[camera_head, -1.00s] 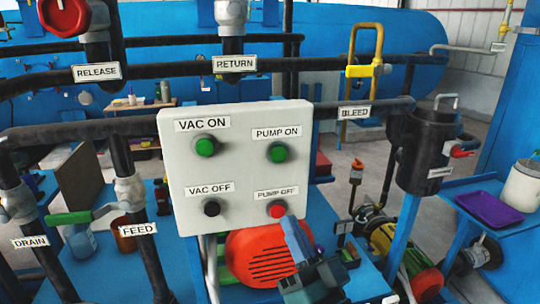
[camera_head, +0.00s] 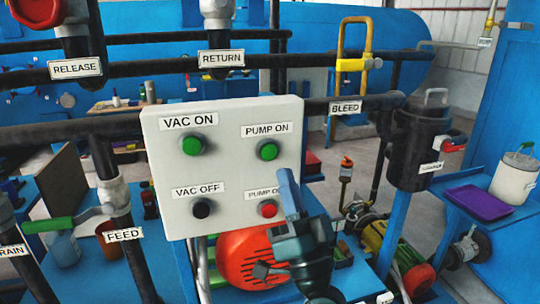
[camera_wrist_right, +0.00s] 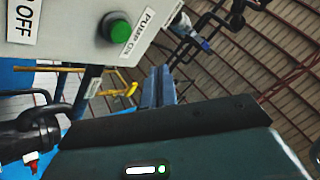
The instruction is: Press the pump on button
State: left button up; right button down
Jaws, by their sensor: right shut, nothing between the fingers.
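The green pump on button (camera_head: 267,151) sits under its PUMP ON label at the upper right of the white control panel (camera_head: 230,170). The button also shows in the right wrist view (camera_wrist_right: 117,28), with its label beside it. My right gripper (camera_head: 284,174) is shut and empty. Its tip is below and a little right of the pump on button in the head view, partly covering the PUMP OFF label. In the wrist view the closed fingers (camera_wrist_right: 158,86) appear clear of the button. My left gripper is not in view.
The panel also carries a green VAC ON button (camera_head: 193,145), a black VAC OFF button (camera_head: 202,208) and a red PUMP OFF button (camera_head: 267,209). A red motor cover (camera_head: 245,258) lies below. Dark pipes and a yellow bleed handle (camera_head: 350,64) stand around the panel.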

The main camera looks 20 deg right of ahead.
aim_at(269, 152)
jog(key=shift+w+a+b, duration=0.1)
jog(key=shift+w+b, duration=0.5)
jog(key=shift+w, duration=2.3)
jog(key=shift+w, duration=0.15)
jog(key=shift+w, duration=0.3)
